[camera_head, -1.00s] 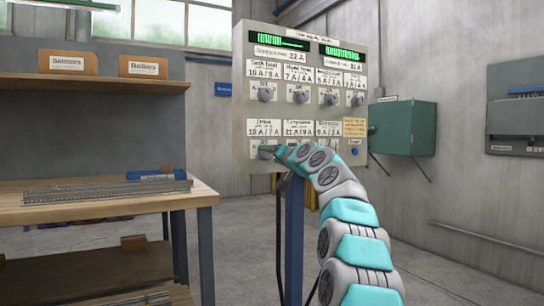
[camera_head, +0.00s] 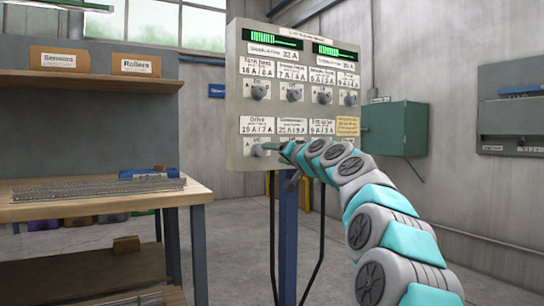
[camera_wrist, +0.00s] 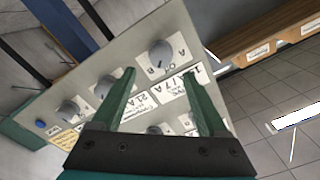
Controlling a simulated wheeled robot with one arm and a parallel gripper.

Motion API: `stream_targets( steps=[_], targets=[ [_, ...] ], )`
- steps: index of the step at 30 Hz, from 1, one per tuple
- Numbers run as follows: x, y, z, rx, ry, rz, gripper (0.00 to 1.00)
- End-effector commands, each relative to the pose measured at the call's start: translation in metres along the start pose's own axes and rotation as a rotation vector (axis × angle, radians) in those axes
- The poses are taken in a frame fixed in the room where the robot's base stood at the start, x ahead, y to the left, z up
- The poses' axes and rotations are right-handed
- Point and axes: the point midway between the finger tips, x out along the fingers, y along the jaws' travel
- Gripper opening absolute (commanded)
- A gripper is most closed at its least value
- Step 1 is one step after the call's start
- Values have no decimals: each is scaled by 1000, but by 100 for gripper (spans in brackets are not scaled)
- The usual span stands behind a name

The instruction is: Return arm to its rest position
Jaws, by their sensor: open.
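A grey control panel (camera_head: 285,95) with two green displays and two rows of round knobs stands in the middle of the head view. My gripper (camera_head: 270,147) is at the panel's lower-left knob (camera_head: 258,150), coming from the right on my curved arm. In the wrist view, my gripper (camera_wrist: 160,76) has its two green fingers spread, with nothing between them. The lower-left knob (camera_wrist: 161,54) shows just beyond the fingertips, apart from them. More knobs and printed labels lie behind and to the left of the fingers.
A wooden workbench (camera_head: 110,205) with metal rods and a shelf with two labelled boxes is on the left. A green box (camera_head: 395,128) is on the wall at right. Cables hang beside the panel's blue post (camera_head: 287,245). The floor right of the post looks clear.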

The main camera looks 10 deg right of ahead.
Motion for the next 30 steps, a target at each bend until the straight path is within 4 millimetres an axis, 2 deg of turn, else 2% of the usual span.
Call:
stream_targets(
  steps=[6, 16, 20, 23, 26, 30],
  targets=[
    [-9, -1, 0, 1, -1, -2, 77],
    [-10, -1, 1, 1, -2, -2, 77],
    [-12, -8, 12, -3, -41, -2, 77],
    [-19, -24, 42, -15, -134, 2, 77],
    [-38, -41, 88, -34, -272, 14, 77],
    [-80, -56, 163, -73, -487, 55, 77]
  ],
)
